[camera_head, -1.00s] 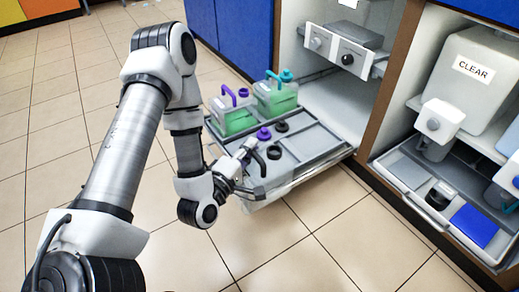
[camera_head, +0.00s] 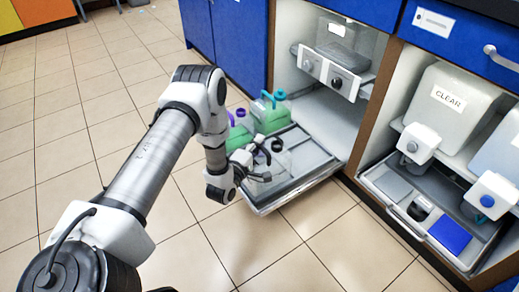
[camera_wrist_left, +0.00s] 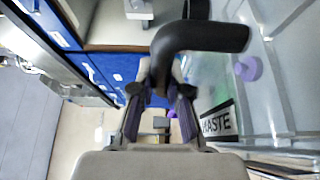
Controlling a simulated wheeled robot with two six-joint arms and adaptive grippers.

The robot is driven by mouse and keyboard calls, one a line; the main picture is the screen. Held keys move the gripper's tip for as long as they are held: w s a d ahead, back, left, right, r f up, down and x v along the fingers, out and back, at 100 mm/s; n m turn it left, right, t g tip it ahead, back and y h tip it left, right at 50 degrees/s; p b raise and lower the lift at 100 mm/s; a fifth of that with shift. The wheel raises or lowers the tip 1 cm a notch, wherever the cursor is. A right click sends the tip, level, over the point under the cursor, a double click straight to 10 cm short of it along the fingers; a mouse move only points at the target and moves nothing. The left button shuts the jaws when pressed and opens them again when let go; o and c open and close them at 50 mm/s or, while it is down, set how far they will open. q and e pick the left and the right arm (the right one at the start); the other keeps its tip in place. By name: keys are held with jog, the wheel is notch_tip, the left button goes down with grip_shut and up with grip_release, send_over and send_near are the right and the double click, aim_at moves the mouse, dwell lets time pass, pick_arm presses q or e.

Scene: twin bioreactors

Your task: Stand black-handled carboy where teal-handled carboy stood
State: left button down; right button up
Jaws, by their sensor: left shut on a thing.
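The black-handled carboy (camera_head: 281,161) is a pale, see-through vessel at the front left of the pulled-out tray in the head view. My left gripper (camera_head: 262,171) is shut on its black handle. In the left wrist view the black handle (camera_wrist_left: 205,38) rises between the fingers, beside a label reading WASTE (camera_wrist_left: 217,122). I cannot tell whether the carboy's base touches the tray. My right gripper is not in view.
A purple-handled carboy (camera_head: 240,132) with green liquid stands left of the teal-handled one, partly hidden by my arm. The tray (camera_head: 315,160) has bare room on its right side. A second tray (camera_head: 385,183) lies below the CLEAR vessel (camera_head: 447,105). Blue cabinet doors (camera_head: 238,45) stand behind.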

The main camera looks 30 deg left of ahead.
pick_arm(q)
jog(key=shift+w+a+f+b, duration=0.1)
jog(key=shift+w+a+b, duration=0.1)
jog(key=shift+w, duration=0.3)
jog(key=shift+w+a+f+b, duration=0.1)
jog(key=shift+w+a+b, duration=0.1)
jog(key=shift+w, duration=0.3)
jog(key=f+b, duration=0.1)
jog(key=f, duration=0.1)
jog(key=f+b, duration=0.1)
jog(key=shift+w+f+b, duration=0.2)
jog(key=shift+f+b, duration=0.1)
jog(key=shift+f, duration=0.05)
jog(key=shift+r, duration=0.25)
jog(key=shift+f, duration=0.15)
jog(key=c, duration=1.2)
grip_release()
jog(key=shift+o, duration=0.2)
